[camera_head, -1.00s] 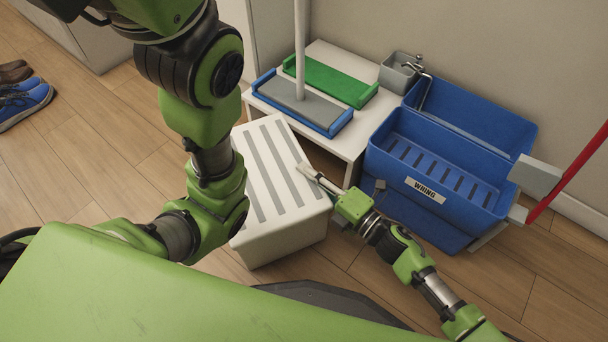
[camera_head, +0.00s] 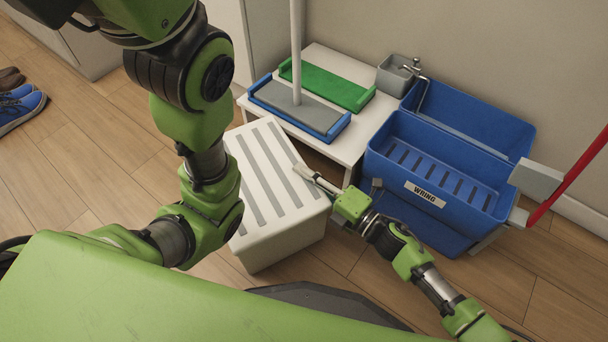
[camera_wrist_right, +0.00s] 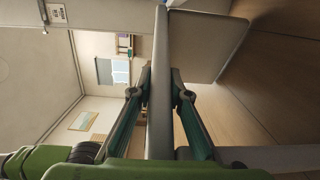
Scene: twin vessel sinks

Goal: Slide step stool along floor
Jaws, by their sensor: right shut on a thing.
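The step stool (camera_head: 262,150) is a white box with grey grip strips on its top, standing on the wooden floor in the head view. My right gripper (camera_head: 310,174) is at its right top edge, shut on the stool's edge. In the right wrist view a pale panel edge (camera_wrist_right: 160,85) stands between the two fingers of the gripper (camera_wrist_right: 161,90). My left arm comes in from the left and passes in front of the stool's left side; its gripper is not in the picture.
A low white table (camera_head: 345,143) with blue and green trays (camera_head: 327,84) stands behind the stool. A blue wringer bucket (camera_head: 440,180) is to the right, with a red handle (camera_head: 575,175) beside it. Blue shoes (camera_head: 20,108) lie at the far left. Floor is open on the left.

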